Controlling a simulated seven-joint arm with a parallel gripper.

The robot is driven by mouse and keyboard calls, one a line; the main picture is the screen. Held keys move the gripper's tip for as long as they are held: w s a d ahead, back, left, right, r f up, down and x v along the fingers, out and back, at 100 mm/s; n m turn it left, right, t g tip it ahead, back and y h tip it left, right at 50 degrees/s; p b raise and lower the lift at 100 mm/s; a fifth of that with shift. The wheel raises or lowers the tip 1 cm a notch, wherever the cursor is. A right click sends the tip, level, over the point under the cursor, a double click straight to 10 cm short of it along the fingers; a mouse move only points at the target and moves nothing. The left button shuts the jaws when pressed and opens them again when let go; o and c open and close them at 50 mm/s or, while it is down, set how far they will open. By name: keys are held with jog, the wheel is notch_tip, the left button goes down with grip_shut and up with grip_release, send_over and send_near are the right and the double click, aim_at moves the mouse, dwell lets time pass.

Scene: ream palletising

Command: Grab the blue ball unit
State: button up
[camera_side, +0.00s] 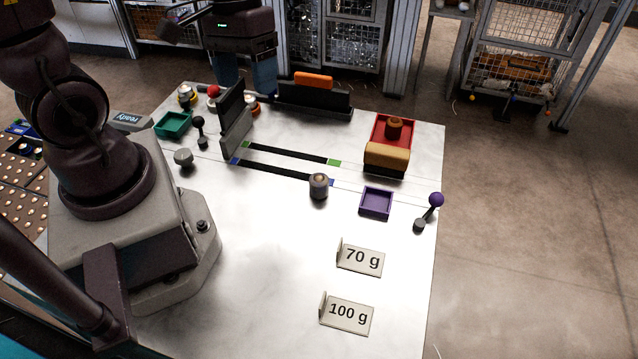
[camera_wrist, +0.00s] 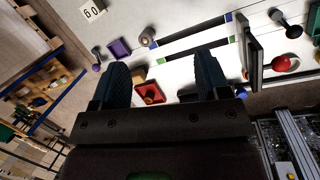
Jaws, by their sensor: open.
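A lever-like unit with a blue-violet ball (camera_side: 436,199) stands at the right edge of the white table, its stick leaning up from a small grey base (camera_side: 419,225). It also shows in the wrist view as a violet ball (camera_wrist: 97,68) beside a grey knob, upper left of my fingers. I see no other ball nearer to blue. My gripper (camera_side: 246,78) is open and empty, above the far side of the table, far left of and behind the violet ball. In the wrist view my gripper's two dark fingers (camera_wrist: 161,60) are spread wide with nothing held between them.
A purple tray (camera_side: 376,203) sits left of the ball unit. A red-and-tan block (camera_side: 388,158) stands behind it. A grey cylinder (camera_side: 318,186), dark upright panel (camera_side: 236,120) and orange-topped black holder (camera_side: 314,98) occupy the middle and back. "70 g" (camera_side: 361,260) and "100 g" (camera_side: 347,316) signs stand in front.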

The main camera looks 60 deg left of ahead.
aim_at(314, 176)
jog(key=w+f+n+t+h, duration=0.1)
jog(key=w+f+n+h, duration=0.1)
jog(key=f+n, duration=0.3)
jog(key=w+d+f+n+t+h, duration=0.1)
jog(key=w+f+n+h, duration=0.2)
jog(key=f+n+h, duration=0.2)
jog(key=w+f+n+t+h, duration=0.2)
jog(key=f+n, duration=0.3)
jog(key=f, duration=0.3)
jog(key=shift+w+d+h, duration=0.3)
jog(key=shift+w+h, duration=0.25)
jog(key=shift+h, duration=0.25)
jog(key=f, duration=0.3)
jog(key=shift+d+f, duration=0.1)
jog(key=shift+d, duration=0.15)
jog(key=shift+w+d+f, duration=0.2)
jog(key=shift+d, duration=0.4)
jog(key=shift+w+d+f, duration=0.15)
jog(key=shift+d+f, duration=0.05)
jog(key=shift+d, duration=0.3)
jog(key=c, duration=1.1)
